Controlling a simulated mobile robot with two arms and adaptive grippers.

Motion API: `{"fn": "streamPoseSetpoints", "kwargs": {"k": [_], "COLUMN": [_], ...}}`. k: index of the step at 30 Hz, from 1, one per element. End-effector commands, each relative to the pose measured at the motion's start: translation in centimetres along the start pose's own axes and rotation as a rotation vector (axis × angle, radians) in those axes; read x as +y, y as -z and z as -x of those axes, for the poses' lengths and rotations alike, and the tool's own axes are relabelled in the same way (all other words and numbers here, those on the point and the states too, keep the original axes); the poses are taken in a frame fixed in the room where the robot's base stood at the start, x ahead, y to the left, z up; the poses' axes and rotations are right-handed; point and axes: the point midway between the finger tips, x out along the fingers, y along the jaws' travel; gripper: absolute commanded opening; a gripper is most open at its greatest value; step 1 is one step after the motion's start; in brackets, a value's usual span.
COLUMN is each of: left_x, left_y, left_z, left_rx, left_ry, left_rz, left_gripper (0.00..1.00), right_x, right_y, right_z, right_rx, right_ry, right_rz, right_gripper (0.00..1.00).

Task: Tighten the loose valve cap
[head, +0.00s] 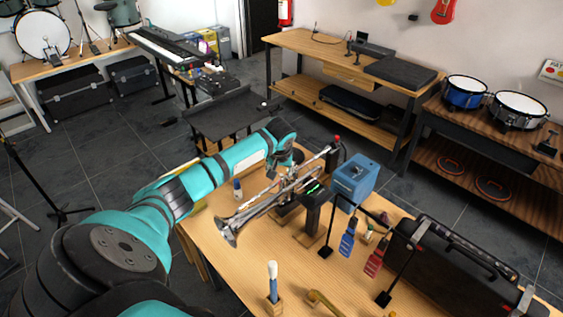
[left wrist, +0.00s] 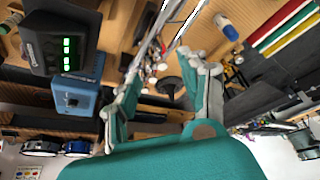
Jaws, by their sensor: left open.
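A silver trumpet (head: 262,207) is held level on a stand above the wooden table, its bell toward the lower left. Its tubing also shows at the top of the left wrist view (left wrist: 177,22). I cannot make out the valve cap clearly in either view. My left gripper (left wrist: 165,62) is open, with its two fingers apart and nothing gripped between them. In the head view the left arm reaches over the table and the gripper (head: 291,157) is by the far part of the trumpet, mostly hidden behind the wrist. My right gripper is in neither view.
A black device with a green display (head: 315,205) and a blue box (head: 353,181) stand close right of the trumpet. A small bottle (head: 237,188) stands left.

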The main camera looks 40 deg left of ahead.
Motion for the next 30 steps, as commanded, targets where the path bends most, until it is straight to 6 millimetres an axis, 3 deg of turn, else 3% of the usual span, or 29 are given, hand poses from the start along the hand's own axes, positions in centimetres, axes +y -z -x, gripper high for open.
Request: {"fn": "streamPoseSetpoints", "kwargs": {"k": [6, 9, 13, 21, 28, 30], "left_x": [0.0, 0.0, 0.0, 0.0, 0.0, 0.0], "left_y": [0.0, 0.0, 0.1, 0.0, 0.0, 0.0], "left_z": [-4.5, -6.1, -7.4, -8.6, -8.7, -8.6], "left_rx": [-0.003, -0.002, -0.002, 0.000, 0.001, 0.001], "left_ry": [0.002, 0.002, 0.000, 0.001, 0.001, 0.001], "left_rz": [0.003, 0.002, 0.003, 0.000, 0.000, 0.000], "left_gripper": [0.44, 0.44, 0.44, 0.44, 0.44, 0.37], "right_x": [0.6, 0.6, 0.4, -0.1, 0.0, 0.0], "right_y": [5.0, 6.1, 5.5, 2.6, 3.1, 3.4], "right_z": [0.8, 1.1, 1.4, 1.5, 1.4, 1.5], "right_rx": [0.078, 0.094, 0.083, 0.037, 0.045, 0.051], "right_ry": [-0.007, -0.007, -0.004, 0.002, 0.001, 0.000], "right_rz": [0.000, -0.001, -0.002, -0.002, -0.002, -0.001], "right_gripper": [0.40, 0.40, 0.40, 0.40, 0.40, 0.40]}}
